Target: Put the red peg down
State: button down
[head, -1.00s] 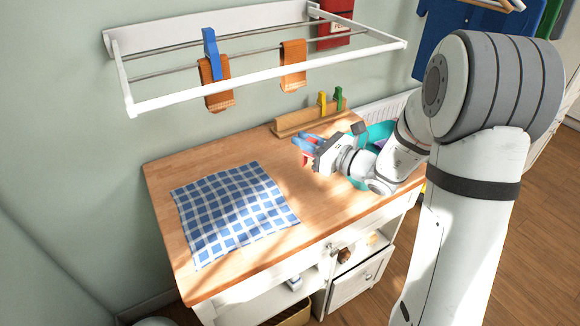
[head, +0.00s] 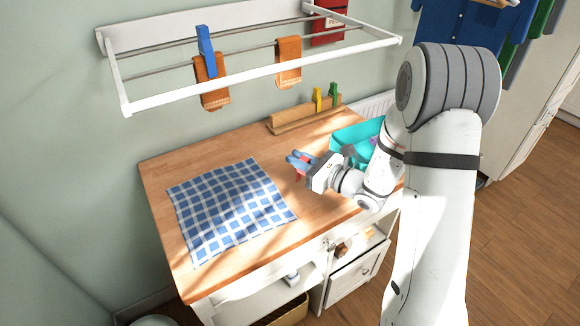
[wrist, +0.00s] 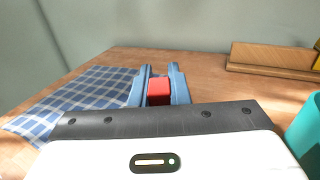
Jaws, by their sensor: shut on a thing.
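My gripper (head: 297,160) has blue fingers and is shut on the red peg (head: 300,174), just above or at the wooden tabletop, to the right of the checked cloth. In the wrist view the red peg (wrist: 158,92) sits between the two blue fingers (wrist: 160,78). Only part of the peg shows. I cannot tell whether it touches the tabletop.
A blue-white checked cloth (head: 230,208) covers the left of the tabletop (head: 160,170). A wooden rail (head: 300,117) with yellow and green pegs stands at the back. A teal bin (head: 352,137) is behind my wrist. A white rack (head: 262,70) hangs above.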

jog(key=shift+f, duration=1.5)
jog(key=shift+f, duration=0.1)
